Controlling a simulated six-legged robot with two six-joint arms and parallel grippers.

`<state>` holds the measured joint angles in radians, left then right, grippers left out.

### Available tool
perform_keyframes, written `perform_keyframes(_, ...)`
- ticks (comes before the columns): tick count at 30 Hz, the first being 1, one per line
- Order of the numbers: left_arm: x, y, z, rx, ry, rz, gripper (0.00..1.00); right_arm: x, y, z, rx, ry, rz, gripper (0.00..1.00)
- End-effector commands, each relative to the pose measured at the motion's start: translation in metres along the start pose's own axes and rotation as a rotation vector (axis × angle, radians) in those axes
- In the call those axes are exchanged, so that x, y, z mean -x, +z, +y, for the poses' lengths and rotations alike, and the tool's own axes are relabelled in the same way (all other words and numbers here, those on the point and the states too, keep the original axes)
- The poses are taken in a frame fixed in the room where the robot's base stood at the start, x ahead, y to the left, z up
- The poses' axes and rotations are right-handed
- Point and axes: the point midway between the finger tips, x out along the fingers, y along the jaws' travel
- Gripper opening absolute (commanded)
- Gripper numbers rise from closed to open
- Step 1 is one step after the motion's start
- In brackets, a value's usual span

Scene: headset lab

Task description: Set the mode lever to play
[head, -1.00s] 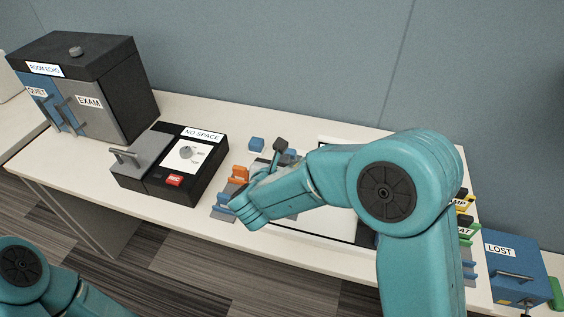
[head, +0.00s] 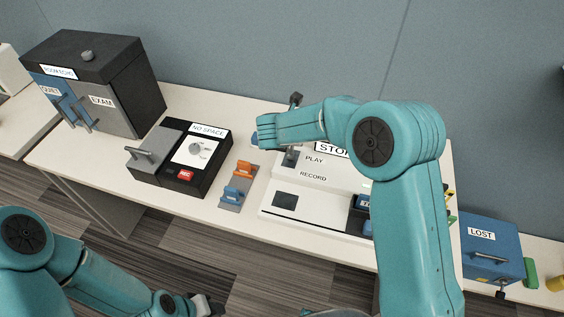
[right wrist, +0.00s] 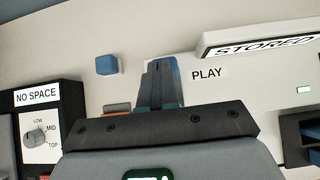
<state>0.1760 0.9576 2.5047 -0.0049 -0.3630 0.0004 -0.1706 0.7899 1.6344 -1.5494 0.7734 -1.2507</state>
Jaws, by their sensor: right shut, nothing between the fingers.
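The mode lever's white console (head: 318,205) stands on the bench with PLAY and RECORD labels. A blue-grey piece that looks like the lever (head: 291,158) shows left of PLAY in the head view, partly under my right wrist. In the right wrist view my right gripper (right wrist: 157,66) is shut and empty. A blue part, perhaps the lever (right wrist: 175,78), shows just behind its fingers, left of PLAY; I cannot tell contact or the lever's exact setting.
A small blue cube (right wrist: 107,65) lies behind. A cabinet (head: 98,85) is far left; a blue LOST box (head: 485,248) is right.

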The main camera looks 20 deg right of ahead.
Motion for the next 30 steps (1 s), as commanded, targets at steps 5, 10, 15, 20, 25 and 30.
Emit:
perform_keyframes(5, -0.0010, 0.0000, -0.0003, 0.000, 0.000, 0.000, 0.43, -0.0065, 0.0066, -0.0004, -0.001, -0.001, -0.001, 0.00)
perform_keyframes(10, -0.0012, 0.0000, -0.0004, 0.000, 0.000, 0.000, 0.43, -0.0100, 0.0095, -0.0004, 0.000, -0.001, -0.001, 0.00)
perform_keyframes(15, -0.0013, 0.0000, -0.0005, 0.000, 0.000, 0.000, 0.43, -0.0115, 0.0109, -0.0002, 0.000, -0.001, -0.001, 0.00)
perform_keyframes(20, -0.0013, 0.0000, -0.0004, 0.000, 0.000, 0.000, 0.43, -0.0117, 0.0111, -0.0002, 0.000, -0.001, -0.001, 0.00)
perform_keyframes(25, -0.0013, -0.0001, -0.0004, 0.000, 0.000, 0.000, 0.43, -0.0116, 0.0111, -0.0001, 0.000, 0.000, -0.001, 0.00)
perform_keyframes(30, -0.0010, -0.0001, -0.0004, 0.000, 0.000, 0.000, 0.43, -0.0109, 0.0112, 0.0001, 0.001, 0.000, -0.001, 0.00)
